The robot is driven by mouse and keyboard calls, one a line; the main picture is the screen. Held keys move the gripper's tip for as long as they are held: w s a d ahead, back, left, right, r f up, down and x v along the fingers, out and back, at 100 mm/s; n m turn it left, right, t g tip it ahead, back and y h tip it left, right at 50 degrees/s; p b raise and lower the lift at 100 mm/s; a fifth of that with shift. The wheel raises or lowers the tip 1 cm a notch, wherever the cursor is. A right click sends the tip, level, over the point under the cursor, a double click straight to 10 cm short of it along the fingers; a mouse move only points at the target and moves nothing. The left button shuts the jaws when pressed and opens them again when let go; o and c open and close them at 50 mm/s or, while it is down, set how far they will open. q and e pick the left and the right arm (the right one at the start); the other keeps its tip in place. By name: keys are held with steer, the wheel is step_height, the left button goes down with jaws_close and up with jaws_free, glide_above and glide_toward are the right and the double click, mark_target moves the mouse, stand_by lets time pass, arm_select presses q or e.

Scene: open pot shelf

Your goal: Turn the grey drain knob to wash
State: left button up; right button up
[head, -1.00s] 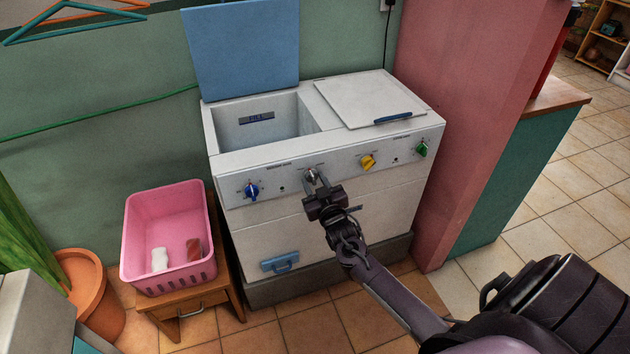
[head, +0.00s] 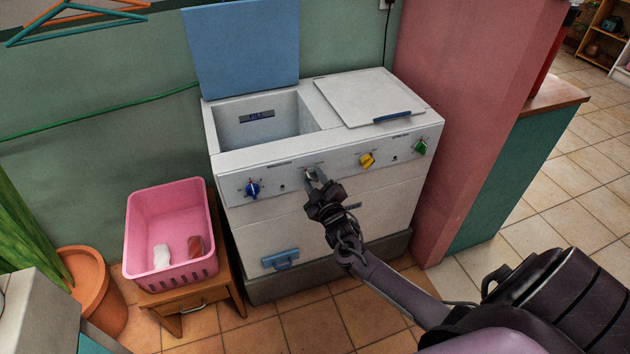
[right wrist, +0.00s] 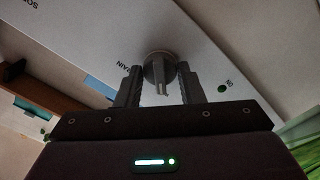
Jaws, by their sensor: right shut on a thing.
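The washing machine (head: 330,208) is a white twin-tub against the green wall, with a row of knobs on its front panel. The grey drain knob (right wrist: 157,68) is on that panel, between the blue and yellow knobs in the head view, where my gripper partly hides it. In the right wrist view it sits between my two fingers, beside the letters "RAIN". My right gripper (head: 314,179) is shut on the grey knob, with one finger on each side. The wash mark cannot be read in either view. My left gripper is not in view.
A blue knob (head: 253,189) is to the left; yellow (head: 367,160) and green (head: 420,147) knobs are to the right. The blue lid (head: 243,48) stands open. A pink basket (head: 170,215) sits on a wooden stool at the left. A pink wall (head: 470,120) borders the right.

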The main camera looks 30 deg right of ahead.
stand_by(0.4)
steer(key=o, duration=1)
steer(key=v, duration=0.7)
steer(key=shift+s, duration=0.4)
